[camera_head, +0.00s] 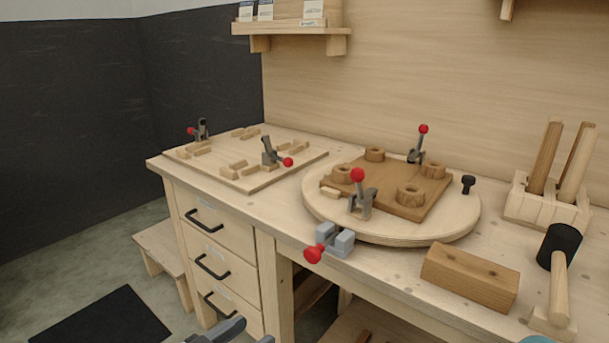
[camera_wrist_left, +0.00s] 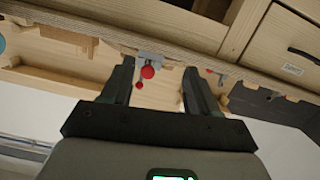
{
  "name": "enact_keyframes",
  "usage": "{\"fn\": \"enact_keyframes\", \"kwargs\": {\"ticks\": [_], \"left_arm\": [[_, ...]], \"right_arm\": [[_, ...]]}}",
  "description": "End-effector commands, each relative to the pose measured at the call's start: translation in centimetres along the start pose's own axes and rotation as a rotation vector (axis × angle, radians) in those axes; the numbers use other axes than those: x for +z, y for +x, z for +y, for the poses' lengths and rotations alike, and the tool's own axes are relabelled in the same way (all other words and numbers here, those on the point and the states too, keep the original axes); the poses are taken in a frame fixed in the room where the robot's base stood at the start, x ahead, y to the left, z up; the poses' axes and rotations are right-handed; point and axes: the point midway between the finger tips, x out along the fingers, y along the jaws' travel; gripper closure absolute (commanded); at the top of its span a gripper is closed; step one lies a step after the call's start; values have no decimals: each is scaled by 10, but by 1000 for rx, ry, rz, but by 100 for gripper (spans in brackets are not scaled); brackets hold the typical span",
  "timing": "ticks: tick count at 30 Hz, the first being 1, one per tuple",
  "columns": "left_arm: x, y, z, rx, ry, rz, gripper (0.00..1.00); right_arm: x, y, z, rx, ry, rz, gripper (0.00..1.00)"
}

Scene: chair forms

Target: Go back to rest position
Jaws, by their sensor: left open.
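My left gripper (camera_head: 240,333) shows at the bottom edge of the head view, in front of the drawers and below the bench top, cut off by the frame. In the left wrist view my left gripper (camera_wrist_left: 158,88) has its two dark fingers spread apart, with nothing between them. A red-knobbed clamp (camera_wrist_left: 148,71) on the bench edge shows beyond the fingers, apart from them. My right gripper is in neither view.
The workbench has drawers (camera_head: 216,232) at its left. A round turntable (camera_head: 440,228) carries a brown board (camera_head: 405,205) with clamps. A wooden block (camera_head: 470,277) and a mallet (camera_head: 559,262) lie at the right. Floor at the left holds a low stool (camera_head: 158,240) and a black mat (camera_head: 105,320).

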Motion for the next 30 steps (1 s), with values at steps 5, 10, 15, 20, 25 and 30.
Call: {"fn": "enact_keyframes", "kwargs": {"ticks": [5,10,15,20,25,30], "left_arm": [[132,26,-16,-60,-272,-287,40],[253,15,-12,-162,-495,-581,40],[336,-15,9,-245,-647,-827,40],[391,-50,34,-319,-761,-1046,40],[374,-77,44,-361,-796,-1177,40],[329,-84,49,-361,-796,-1174,40]], "right_arm": [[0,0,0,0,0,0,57],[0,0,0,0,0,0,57],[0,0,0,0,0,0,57],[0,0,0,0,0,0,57],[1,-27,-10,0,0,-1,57],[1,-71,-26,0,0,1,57]]}}
